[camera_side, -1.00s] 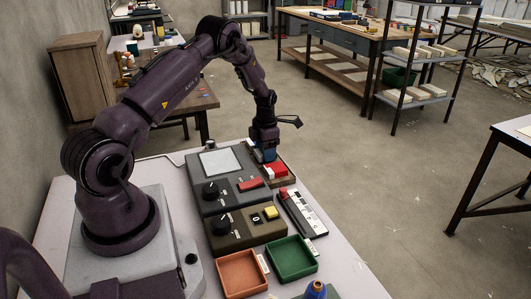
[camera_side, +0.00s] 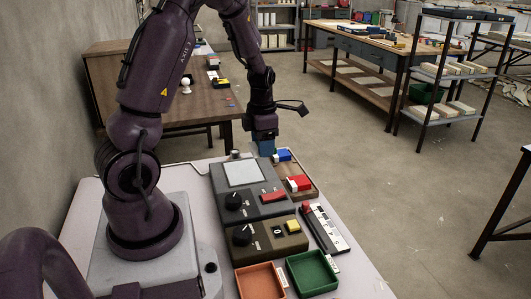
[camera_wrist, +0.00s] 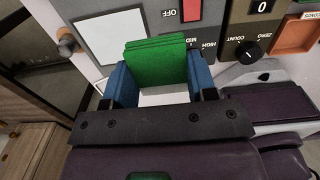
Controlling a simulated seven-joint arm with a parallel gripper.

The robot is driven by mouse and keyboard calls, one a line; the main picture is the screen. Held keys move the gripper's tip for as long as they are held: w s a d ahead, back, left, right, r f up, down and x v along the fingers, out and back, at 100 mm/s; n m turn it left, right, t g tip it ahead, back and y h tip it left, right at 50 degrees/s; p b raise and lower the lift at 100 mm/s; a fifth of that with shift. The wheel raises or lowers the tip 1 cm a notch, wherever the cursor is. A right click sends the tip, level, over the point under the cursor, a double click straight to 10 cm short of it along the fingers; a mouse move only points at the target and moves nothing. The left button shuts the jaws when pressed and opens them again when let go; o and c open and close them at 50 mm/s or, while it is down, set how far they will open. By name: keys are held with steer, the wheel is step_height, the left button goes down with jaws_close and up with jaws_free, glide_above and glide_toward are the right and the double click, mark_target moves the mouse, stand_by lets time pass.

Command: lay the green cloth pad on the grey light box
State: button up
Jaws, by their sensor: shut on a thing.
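The green cloth pad (camera_wrist: 155,60) is between the two blue fingers of my gripper (camera_wrist: 160,82) in the wrist view, and the gripper is shut on it. In the side view my gripper (camera_side: 265,148) hangs above the far end of the wooden tray, just beyond the light box; the green pad cannot be made out there. The grey light box (camera_side: 262,209) has a pale square panel (camera_side: 243,173), a black dial and a red switch. Its panel is bare. The light box (camera_wrist: 211,32) also shows behind the pad in the wrist view.
The wooden tray (camera_side: 313,194) beside the light box holds blue (camera_side: 283,155) and red (camera_side: 299,183) pads. An olive counter box (camera_side: 270,241) stands nearer, with an orange tray (camera_side: 262,281) and a green tray (camera_side: 312,273) in front. A slim black-and-white device (camera_side: 323,227) lies to the right.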

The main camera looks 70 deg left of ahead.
steer(key=s+d+r, duration=0.1)
steer(key=s+d, duration=0.1)
steer(key=s, duration=1)
glide_above(243, 171)
steer(key=f, duration=0.9)
steer(key=shift+s+d, duration=0.1)
steer(key=shift+d, duration=0.1)
steer(key=shift+a+f, duration=0.15)
steer(key=shift+f, duration=1.55)
steer(key=shift+f, duration=0.2)
steer(key=o, duration=0.9)
